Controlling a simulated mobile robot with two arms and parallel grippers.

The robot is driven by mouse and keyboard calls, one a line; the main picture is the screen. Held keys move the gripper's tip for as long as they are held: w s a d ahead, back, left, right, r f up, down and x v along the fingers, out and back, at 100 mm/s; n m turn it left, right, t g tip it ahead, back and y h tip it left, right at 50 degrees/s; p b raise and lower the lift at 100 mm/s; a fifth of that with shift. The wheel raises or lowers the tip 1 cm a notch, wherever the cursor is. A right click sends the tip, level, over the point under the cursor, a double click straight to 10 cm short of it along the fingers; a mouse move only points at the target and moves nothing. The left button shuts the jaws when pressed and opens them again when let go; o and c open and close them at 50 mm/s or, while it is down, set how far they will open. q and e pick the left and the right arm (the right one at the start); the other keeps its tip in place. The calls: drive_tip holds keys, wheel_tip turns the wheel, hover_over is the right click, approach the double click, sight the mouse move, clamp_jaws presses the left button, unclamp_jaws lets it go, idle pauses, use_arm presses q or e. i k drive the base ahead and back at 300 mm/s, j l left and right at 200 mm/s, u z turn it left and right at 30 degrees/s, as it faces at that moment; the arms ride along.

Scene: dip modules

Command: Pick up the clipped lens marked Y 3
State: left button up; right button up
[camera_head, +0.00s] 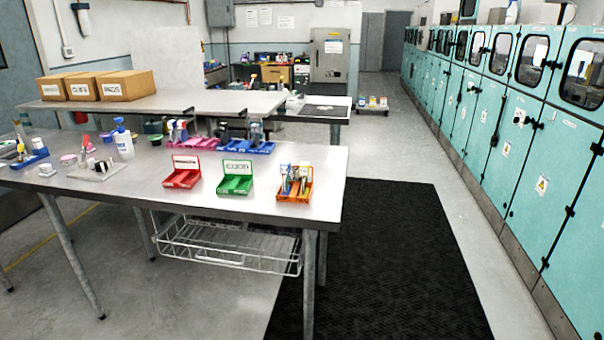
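I cannot make out a clipped lens or a Y 3 mark; items on the metal table (140,200) are too small to read. Toward its left end a small flat stand (110,174) holds small black and white items that I cannot identify. Along the front edge are a red tray (182,180), a green tray (235,184) and an orange tray (296,196). The red and green trays look empty. The orange tray holds several upright tools or tubes. Neither of my grippers is in view.
A white bottle (123,143) and a blue rack (30,160) stand on the table's left part. Cardboard boxes (125,84) sit on the bench behind. A wire basket (228,246) hangs under the table. A black mat (400,255) lies on clear floor right, before teal cabinets (548,150).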

sight(285, 165)
drive_tip(key=i+j+z, duration=0.15)
drive_tip(key=i+j, duration=0.15)
drive_tip(key=i+j+z, duration=0.15)
drive_tip(key=i+j, duration=0.15)
drive_tip(key=j, duration=0.15)
drive_tip(key=i+j+z, duration=0.2)
drive_tip(key=j, duration=0.2)
drive_tip(key=i, duration=0.05)
